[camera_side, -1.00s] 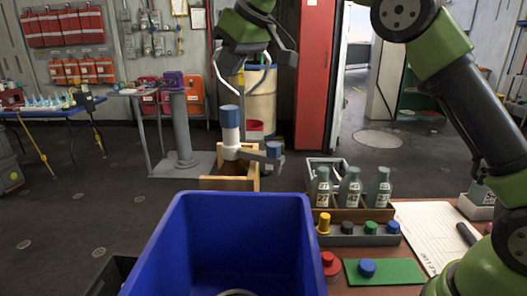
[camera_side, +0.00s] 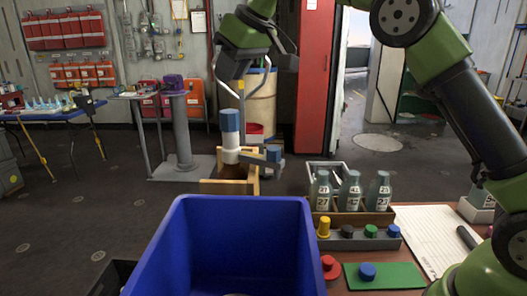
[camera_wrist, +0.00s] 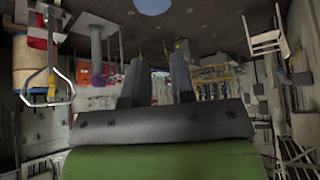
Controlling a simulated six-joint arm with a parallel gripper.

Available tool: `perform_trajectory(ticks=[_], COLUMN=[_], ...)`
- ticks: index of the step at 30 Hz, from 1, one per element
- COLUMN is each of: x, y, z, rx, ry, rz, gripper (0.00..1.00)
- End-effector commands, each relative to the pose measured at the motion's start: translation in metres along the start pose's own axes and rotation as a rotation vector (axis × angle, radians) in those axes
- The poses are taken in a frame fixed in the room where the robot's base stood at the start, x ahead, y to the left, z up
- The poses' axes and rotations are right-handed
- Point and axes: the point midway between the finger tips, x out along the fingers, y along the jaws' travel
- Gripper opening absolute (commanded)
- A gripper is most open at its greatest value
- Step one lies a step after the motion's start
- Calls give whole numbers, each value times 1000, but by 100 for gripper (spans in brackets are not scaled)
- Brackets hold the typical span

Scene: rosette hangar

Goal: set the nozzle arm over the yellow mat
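A blue round shape (camera_wrist: 152,5), possibly the post's cap, shows at that view's top edge. I cannot make out a yellow mat; a green mat (camera_side: 400,276) carries a blue knob.
The large blue bin (camera_side: 180,245) fills the front. A wooden stand (camera_side: 228,186) is below the nozzle arm. Right of the bin are a bottle crate (camera_side: 352,217), a strip of coloured knobs (camera_side: 358,240) and a red knob (camera_side: 330,268). Paper (camera_side: 428,240) lies further right.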

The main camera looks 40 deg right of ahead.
Motion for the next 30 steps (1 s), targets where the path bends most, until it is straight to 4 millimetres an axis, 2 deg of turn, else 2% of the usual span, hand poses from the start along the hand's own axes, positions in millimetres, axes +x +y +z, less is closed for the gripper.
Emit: perform_trajectory(ticks=[1,4,10,13,17,23,30], x=[1,1,-8,-12,-12,2,34], y=[1,5,9,9,9,8,8], z=[6,30,78,90,97,107,128], rx=[14,75,254,316,343,342,343], ry=[-38,-177,-467,-544,-578,-581,-580], rz=[4,20,78,98,108,106,104], gripper=[34,57,57,57,57,57,57])
